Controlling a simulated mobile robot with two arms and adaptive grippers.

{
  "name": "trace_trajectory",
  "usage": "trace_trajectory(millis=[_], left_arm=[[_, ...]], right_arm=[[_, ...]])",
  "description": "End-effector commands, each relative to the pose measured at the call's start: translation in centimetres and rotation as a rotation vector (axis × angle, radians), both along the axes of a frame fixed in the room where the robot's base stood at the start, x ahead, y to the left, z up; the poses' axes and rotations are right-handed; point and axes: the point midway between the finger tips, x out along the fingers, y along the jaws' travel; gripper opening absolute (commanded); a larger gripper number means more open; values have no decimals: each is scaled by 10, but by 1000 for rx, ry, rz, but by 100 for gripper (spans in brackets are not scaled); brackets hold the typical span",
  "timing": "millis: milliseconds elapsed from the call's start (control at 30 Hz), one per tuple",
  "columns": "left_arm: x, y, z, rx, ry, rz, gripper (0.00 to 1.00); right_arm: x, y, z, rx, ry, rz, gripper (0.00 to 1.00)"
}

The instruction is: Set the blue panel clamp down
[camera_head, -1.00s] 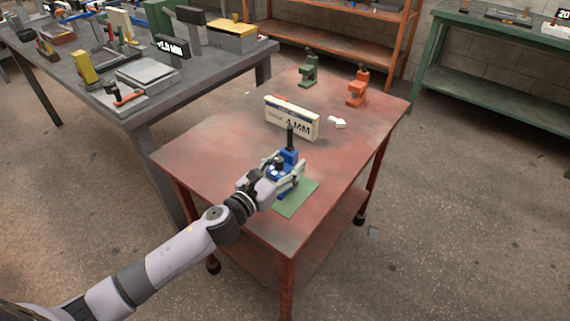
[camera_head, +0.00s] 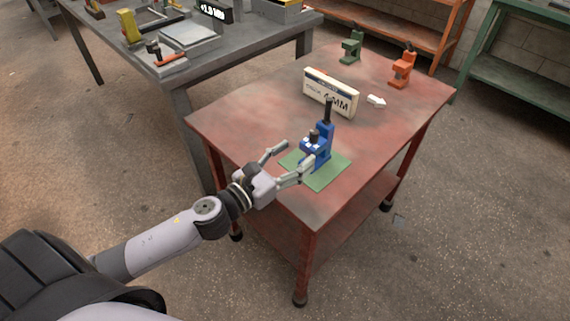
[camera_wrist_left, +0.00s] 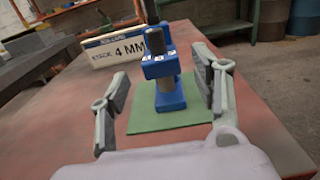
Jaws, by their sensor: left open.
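The blue panel clamp (camera_head: 323,147) stands upright on a green mat (camera_head: 330,178) near the front of the red table. In the left wrist view the clamp (camera_wrist_left: 167,92) stands on the mat (camera_wrist_left: 145,122), ahead of and between my open fingers. My left gripper (camera_head: 288,163) is open and empty, its fingers spread just short of the clamp at the mat's near left side. It also shows in the left wrist view (camera_wrist_left: 162,100), with a finger at each side. My right gripper is in neither view.
On the red table (camera_head: 240,125), a white "4 MM" sign block (camera_head: 331,92) stands behind the clamp, beside a white arrow (camera_head: 376,101). A green clamp (camera_head: 351,47) and an orange clamp (camera_head: 402,70) stand at the back. A grey bench (camera_head: 185,70) stands to the left.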

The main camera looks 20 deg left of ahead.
Motion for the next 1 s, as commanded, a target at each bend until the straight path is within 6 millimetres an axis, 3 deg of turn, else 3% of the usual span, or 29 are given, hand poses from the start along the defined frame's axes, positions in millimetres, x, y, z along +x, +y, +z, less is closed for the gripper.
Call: trace_trajectory(millis=[300, 1000], left_arm=[[-22, 8, 0, 1, 0, -1, 58], [-22, 8, 0, 0, 0, 0, 58]], right_arm=[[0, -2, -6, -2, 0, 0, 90], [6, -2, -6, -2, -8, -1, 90]])
